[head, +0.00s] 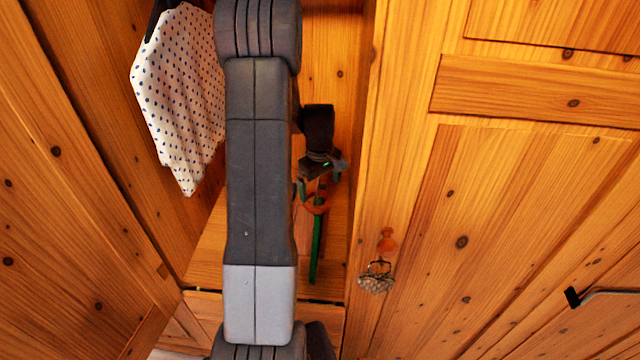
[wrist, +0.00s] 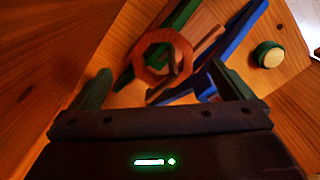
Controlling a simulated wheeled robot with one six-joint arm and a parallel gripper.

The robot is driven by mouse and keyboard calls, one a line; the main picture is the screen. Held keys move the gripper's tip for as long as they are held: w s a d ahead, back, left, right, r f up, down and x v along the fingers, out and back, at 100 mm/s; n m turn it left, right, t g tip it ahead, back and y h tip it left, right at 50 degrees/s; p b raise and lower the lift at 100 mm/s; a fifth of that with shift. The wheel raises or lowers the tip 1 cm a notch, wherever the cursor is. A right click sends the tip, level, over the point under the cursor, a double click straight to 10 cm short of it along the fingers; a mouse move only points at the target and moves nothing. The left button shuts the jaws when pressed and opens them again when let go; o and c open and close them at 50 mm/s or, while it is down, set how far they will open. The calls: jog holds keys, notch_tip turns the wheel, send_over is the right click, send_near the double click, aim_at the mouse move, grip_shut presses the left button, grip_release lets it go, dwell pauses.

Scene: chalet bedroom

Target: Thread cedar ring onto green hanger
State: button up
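The cedar ring (wrist: 139,60), a reddish-brown eight-sided loop, lies just beyond my gripper in the wrist view. It also shows below my gripper in the head view (head: 314,209). The green hanger (head: 315,255) shows as a narrow green bar below the ring; in the wrist view (wrist: 183,15) it runs slantwise past the ring's upper left. Ring and bar overlap in both views; I cannot tell whether the bar passes through the ring. My gripper (head: 319,185) has its fingers wide apart in the wrist view (wrist: 159,68), with visible gaps on both sides of the ring.
A blue bar (wrist: 240,30) slants right of the ring, and a round pale knob with a green rim (wrist: 268,54) is farther right. A dotted cloth (head: 180,95) hangs at left. A wooden panel (head: 420,180) with a peg and small hanging ornament (head: 376,280) is at right.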

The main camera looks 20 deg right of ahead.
jog(key=shift+r, duration=0.1)
notch_tip(320, 180, up, 14)
jog(key=shift+f+b, duration=0.2)
jog(key=shift+b, duration=0.15)
dwell(0.4)
notch_tip(320, 180, down, 14)
jog(key=shift+r+p, duration=0.1)
jog(key=shift+p, duration=0.3)
jog(key=shift+r+p, duration=0.45)
jog(key=shift+r, duration=0.05)
jog(key=shift+r+p, duration=0.35)
jog(key=shift+r, duration=0.25)
